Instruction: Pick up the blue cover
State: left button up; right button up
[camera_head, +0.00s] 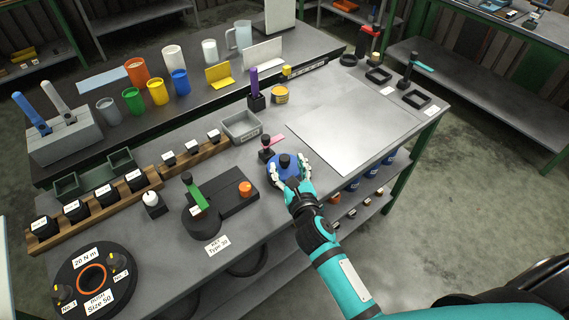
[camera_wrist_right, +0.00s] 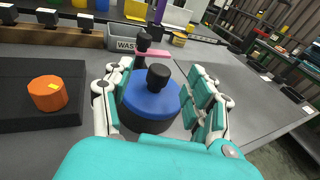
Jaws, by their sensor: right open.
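The blue cover (camera_wrist_right: 150,98) is a round blue disc with a black knob on top, resting on a dark round base on the grey table (camera_head: 310,125). In the head view the blue cover (camera_head: 274,170) is partly hidden by my right gripper (camera_head: 289,170). My left gripper is not in view.
A black fixture with an orange knob (camera_head: 246,189) stands left of the cover. A black stand with a pink handle (camera_head: 266,149) is just behind it. A grey waste tray (camera_head: 241,127) lies farther back. A bare light plate (camera_head: 350,128) lies to the right.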

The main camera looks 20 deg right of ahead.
aim_at(286, 162)
jog(key=w, duration=0.1)
jog(key=w+f, duration=0.1)
jog(key=w, duration=0.1)
jog(key=w+f, duration=0.1)
jog(key=w, duration=0.1)
jog(key=shift+d, duration=0.25)
jog(key=shift+s+r, duration=0.1)
jog(key=shift+c, duration=1)
grip_shut()
